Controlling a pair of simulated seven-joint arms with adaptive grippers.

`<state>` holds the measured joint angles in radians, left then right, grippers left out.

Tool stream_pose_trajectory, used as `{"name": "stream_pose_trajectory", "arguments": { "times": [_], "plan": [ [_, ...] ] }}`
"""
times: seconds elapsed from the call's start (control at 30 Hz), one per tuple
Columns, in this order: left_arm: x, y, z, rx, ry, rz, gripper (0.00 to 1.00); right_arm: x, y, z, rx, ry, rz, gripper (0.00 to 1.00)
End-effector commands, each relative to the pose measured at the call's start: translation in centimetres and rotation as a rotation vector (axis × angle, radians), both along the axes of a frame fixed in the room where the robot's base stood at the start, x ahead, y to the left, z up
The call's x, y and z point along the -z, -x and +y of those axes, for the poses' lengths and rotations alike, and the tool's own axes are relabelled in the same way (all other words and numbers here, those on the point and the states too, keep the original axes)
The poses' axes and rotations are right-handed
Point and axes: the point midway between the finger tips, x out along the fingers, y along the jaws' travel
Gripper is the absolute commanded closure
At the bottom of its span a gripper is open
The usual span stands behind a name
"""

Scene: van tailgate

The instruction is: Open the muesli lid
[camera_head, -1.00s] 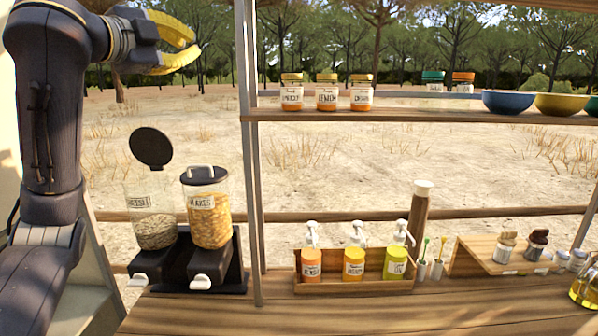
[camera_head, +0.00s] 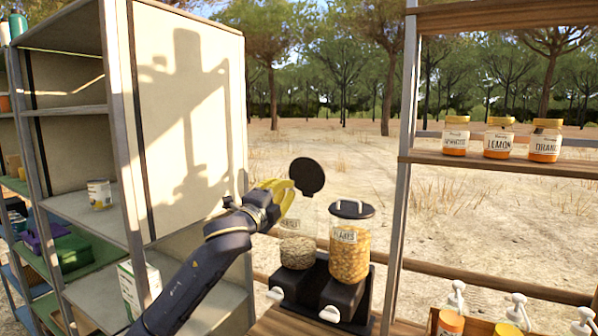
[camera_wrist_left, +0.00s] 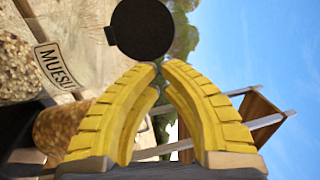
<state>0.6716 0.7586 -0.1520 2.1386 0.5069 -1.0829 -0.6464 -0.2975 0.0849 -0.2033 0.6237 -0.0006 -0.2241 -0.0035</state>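The muesli lid (camera_head: 307,177) is a round black disc standing raised, clear of the mouth of the muesli canister (camera_head: 297,251). The lid also shows at the top of the left wrist view (camera_wrist_left: 142,28). The canister is clear with pale grains inside; its label (camera_wrist_left: 57,65) reads MUESLI. My left gripper (camera_head: 290,190) has yellow fingers and is just left of and below the lid. In the wrist view its fingertips (camera_wrist_left: 160,66) meet with nothing visible between them, and the lid's edge appears just beyond them. Contact with the lid cannot be told. My right gripper is not in view.
The flakes canister (camera_head: 349,250) with a closed black lid stands right of the muesli. A tall shelf unit (camera_head: 185,120) is at left. A wooden shelf (camera_head: 500,163) with several jars and a bottle rack (camera_head: 434,322) are at right.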

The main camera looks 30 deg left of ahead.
Motion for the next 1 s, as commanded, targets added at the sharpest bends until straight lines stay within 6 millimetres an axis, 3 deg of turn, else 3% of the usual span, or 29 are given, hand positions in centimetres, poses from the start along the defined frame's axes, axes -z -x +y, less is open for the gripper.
{"name": "stream_pose_trajectory", "arguments": {
  "times": [0.27,0.7,1.0],
  "plan": [
    [-0.1,-1.8,0.1,-0.003,-0.008,-0.005,1.0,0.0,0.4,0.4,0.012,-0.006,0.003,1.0],
    [-1.6,-9.3,0.1,-0.004,-0.007,-0.004,1.0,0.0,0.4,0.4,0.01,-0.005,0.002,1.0],
    [-2.2,-12.6,0.1,-0.004,-0.009,-0.003,1.0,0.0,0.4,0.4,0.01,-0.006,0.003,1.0]
  ]
}}
